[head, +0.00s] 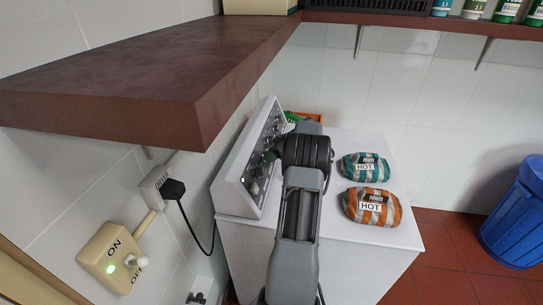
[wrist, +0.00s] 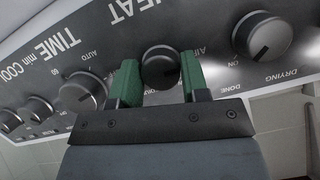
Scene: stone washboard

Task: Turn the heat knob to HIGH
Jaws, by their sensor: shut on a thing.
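The control panel (head: 241,168) of the white machine slopes along its left side in the head view. In the wrist view, a dark round knob (wrist: 160,66) sits near the large HEAT lettering (wrist: 133,11). My gripper (wrist: 160,78) has its green fingers on either side of this knob and is shut on it. The knob's pointer and exact setting cannot be read. In the head view my gripper (head: 281,147) is at the panel's far part, and my arm hides the held knob.
Other knobs flank it in the wrist view, at right (wrist: 262,36) and left (wrist: 82,92). Two HOT-labelled towel bundles, teal (head: 364,167) and orange (head: 372,206), lie on the machine's top. A brown shelf (head: 120,95) overhangs at left. A blue bin (head: 515,215) stands at right.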

